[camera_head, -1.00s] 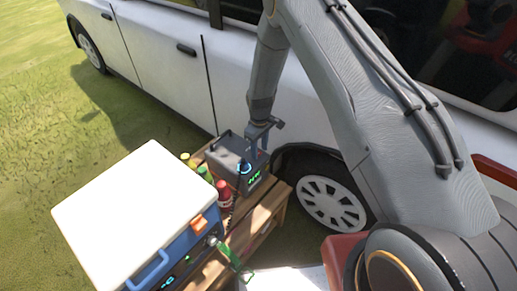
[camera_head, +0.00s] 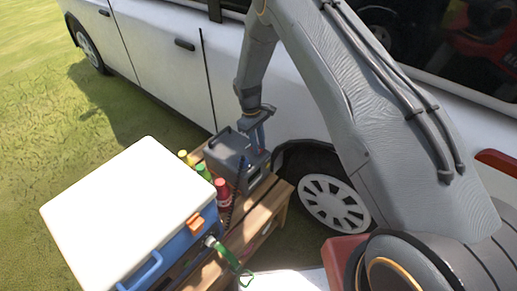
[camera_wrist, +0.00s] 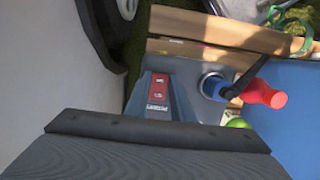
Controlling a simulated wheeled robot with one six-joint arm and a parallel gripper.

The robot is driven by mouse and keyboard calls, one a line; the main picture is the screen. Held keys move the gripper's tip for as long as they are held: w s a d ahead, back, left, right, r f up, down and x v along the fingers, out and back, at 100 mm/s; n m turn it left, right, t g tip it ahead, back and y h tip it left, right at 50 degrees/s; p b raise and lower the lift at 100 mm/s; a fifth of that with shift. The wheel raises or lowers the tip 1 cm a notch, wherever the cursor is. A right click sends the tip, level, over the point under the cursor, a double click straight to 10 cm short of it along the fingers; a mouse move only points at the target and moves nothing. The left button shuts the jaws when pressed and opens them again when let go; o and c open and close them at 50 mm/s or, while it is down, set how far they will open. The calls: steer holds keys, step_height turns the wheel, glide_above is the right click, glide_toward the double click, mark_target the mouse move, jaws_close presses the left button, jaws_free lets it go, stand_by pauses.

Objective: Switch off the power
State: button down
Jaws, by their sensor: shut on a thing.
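A dark grey power box (camera_head: 228,157) with a top handle stands on a wooden stand beside the white car. Its front display and round button show no lit green digits or blue ring. My gripper (camera_head: 258,140) is at the right side of the box, pointing down, with its blue-grey fingers against it. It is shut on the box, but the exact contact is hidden. In the wrist view my fingers (camera_wrist: 158,96) show beside a red label, close to a round socket (camera_wrist: 212,86) with a black cable.
A blue cooler (camera_head: 177,248) with a white lid stands in front left. Bottles with red (camera_head: 222,184), green and yellow caps stand between cooler and box. The wooden stand (camera_head: 265,208) has bare slats at front right. The car (camera_head: 160,65) is close behind.

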steer(key=shift+w+a+g+h+b, duration=0.1)
steer(key=shift+g+h+b, duration=0.2)
steer(key=shift+b, duration=0.1)
steer(key=c, duration=1.5)
jaws_free()
steer(key=b+v, duration=0.1)
steer(key=v, duration=0.6)
steer(key=shift+r, duration=0.45)
